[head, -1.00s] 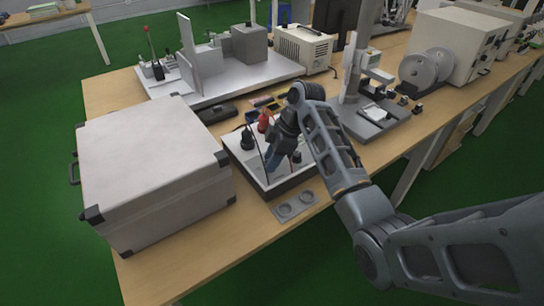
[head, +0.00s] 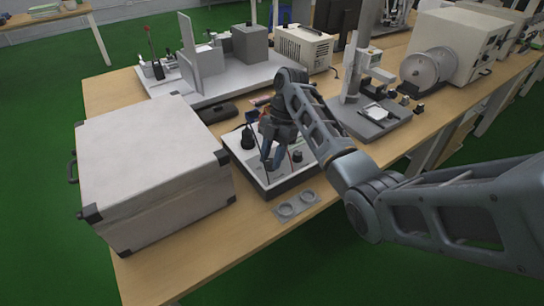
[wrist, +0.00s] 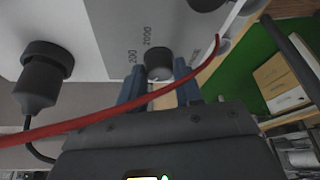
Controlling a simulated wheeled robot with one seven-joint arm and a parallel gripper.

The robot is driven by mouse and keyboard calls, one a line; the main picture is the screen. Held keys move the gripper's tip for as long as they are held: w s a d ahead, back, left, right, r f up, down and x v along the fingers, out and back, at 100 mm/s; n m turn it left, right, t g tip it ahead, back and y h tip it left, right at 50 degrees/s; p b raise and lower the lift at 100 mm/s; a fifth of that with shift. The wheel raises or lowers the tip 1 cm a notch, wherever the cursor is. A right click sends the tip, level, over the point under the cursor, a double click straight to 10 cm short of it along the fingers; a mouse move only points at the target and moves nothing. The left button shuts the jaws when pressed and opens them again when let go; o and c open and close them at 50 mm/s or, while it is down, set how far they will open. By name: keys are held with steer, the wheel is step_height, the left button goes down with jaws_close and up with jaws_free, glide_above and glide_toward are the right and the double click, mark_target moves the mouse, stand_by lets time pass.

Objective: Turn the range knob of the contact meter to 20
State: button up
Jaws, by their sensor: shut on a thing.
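The contact meter (head: 243,163) is a pale-topped box with dark sides on the bench in the head view. Its panel (wrist: 108,38) fills the upper left of the wrist view, with "200" and "2000" printed beside the dark round range knob (wrist: 158,62). My gripper (wrist: 160,74) has its two blue fingers on either side of this knob, shut on it. In the head view my gripper (head: 270,162) points down at the panel and hides the knob it holds. I cannot make out a pointer mark on the knob.
A red cable (wrist: 110,121) crosses the wrist view in front of my fingers. A black plug (wrist: 42,80) stands in the panel. A second dark knob (head: 297,156) is right of my gripper. A big grey case (head: 150,170) stands close on the left; a grey two-ringed plate (head: 296,206) lies in front.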

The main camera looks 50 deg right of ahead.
steer(key=shift+n, duration=0.5)
steer(key=o, duration=1)
steer(key=p+v, duration=0.4)
steer(key=v, duration=0.3)
steer(key=shift+w+r, duration=0.2)
steer(key=shift+r, duration=0.15)
steer(key=shift+d, duration=0.1)
